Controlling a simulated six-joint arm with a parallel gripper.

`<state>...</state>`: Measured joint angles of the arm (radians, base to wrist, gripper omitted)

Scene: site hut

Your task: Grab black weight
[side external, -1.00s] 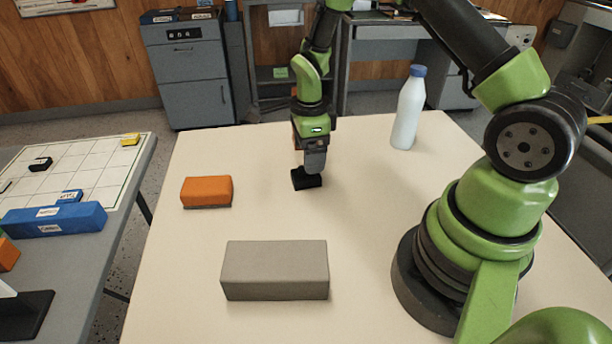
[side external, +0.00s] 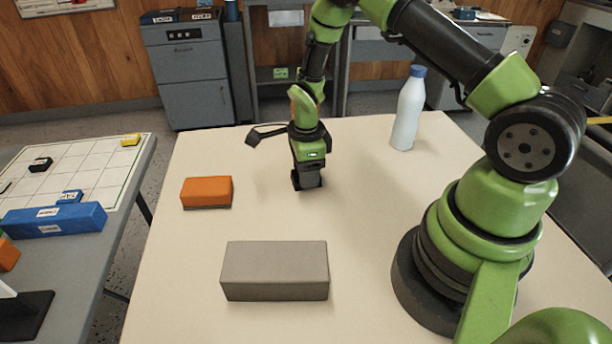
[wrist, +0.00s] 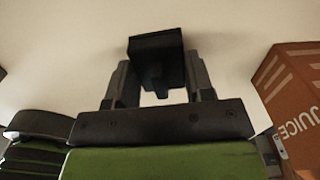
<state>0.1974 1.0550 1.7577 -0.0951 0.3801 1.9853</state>
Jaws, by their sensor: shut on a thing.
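The black weight (wrist: 157,46) is a small dark block, seen between the two fingers in the wrist view. My gripper (wrist: 155,80) is shut on it. In the side view, my gripper (side external: 307,182) points down at the back middle of the cream table, with its fingertips low near the tabletop. There the weight (side external: 296,181) is mostly hidden by the fingers, and only dark parts show. I cannot tell whether it still touches the table.
An orange juice carton (wrist: 292,95) stands close beside the gripper. A grey block (side external: 275,272) lies at the front, an orange block (side external: 206,191) at the left, and a white bottle (side external: 408,112) at the back right. Clear tabletop lies between them.

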